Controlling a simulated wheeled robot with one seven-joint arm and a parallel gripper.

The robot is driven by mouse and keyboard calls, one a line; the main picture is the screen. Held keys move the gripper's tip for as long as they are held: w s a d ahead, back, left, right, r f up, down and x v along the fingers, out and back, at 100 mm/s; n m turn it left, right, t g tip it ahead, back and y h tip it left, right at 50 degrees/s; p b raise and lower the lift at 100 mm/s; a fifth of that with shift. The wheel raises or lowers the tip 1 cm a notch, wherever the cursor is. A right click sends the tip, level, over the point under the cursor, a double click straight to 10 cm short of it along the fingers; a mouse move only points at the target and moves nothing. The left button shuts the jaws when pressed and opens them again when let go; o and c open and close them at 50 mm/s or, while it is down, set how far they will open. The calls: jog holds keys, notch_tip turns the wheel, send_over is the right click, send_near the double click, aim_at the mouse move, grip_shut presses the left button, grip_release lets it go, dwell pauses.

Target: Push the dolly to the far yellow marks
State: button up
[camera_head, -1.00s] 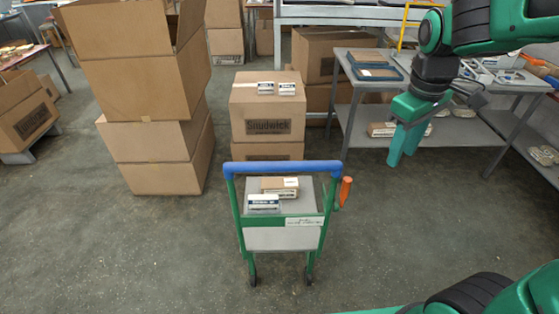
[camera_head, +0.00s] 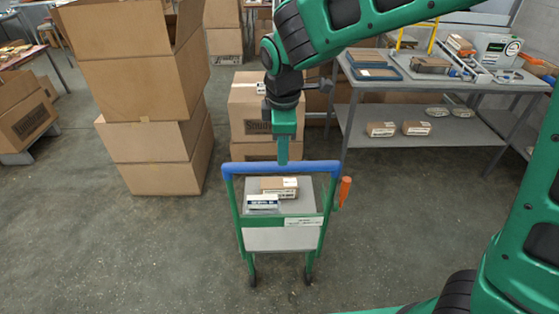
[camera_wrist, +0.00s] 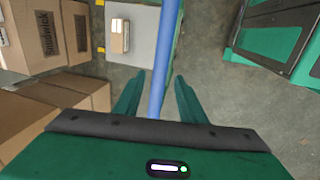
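The dolly has a green frame, a blue push bar (camera_head: 240,168), a grey platform (camera_head: 282,240) and small dark wheels. It stands on the floor in the middle of the head view. Two small boxes (camera_head: 280,185) lie on it, and an orange handle (camera_head: 345,190) sticks up at its right side. My gripper (camera_head: 282,160) points down at the middle of the bar. In the wrist view my gripper (camera_wrist: 159,80) is open, with the blue bar (camera_wrist: 166,65) between its fingers. I cannot tell whether they touch it. Small yellow patches (camera_wrist: 101,49) show beside the platform (camera_wrist: 143,45).
Stacked cartons (camera_head: 250,110) stand behind the dolly, and a taller carton stack (camera_head: 155,150) stands to its left. A grey workbench (camera_head: 455,140) with a lower shelf is at the right. The floor (camera_head: 150,250) left of the dolly is clear.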

jog(key=f, duration=0.3)
jog(key=w+f, duration=0.1)
jog(key=f, duration=0.2)
jog(key=shift+w, duration=0.1)
